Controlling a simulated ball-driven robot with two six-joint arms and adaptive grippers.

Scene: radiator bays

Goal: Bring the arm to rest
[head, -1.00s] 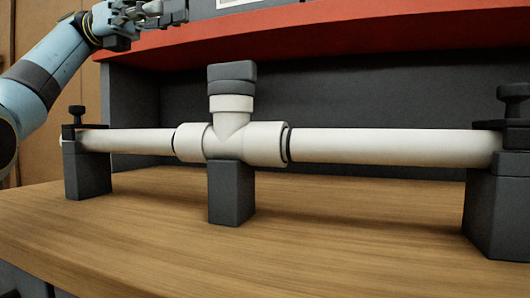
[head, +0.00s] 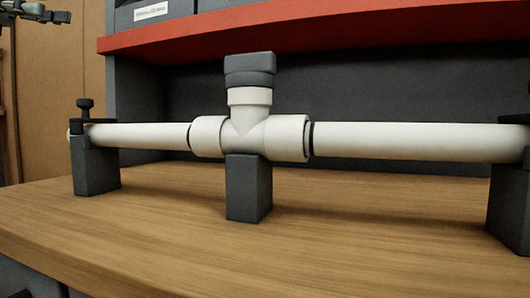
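My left gripper (head: 48,16) shows only at the top left corner of the head view, away from the pipe and above the bench. It is dark and partly cut off, and its finger opening cannot be made out. My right gripper is not in view. A white pipe (head: 400,138) runs across the bench with a white tee fitting (head: 247,135) in its middle. A dark grey cap (head: 249,69) sits on the tee's upright branch.
Dark grey supports hold the pipe at the left (head: 97,172), the middle (head: 248,189) and the right (head: 509,200). The left support has a clamp knob (head: 85,106). A red shelf (head: 330,30) overhangs behind. The wooden bench front (head: 150,240) is clear.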

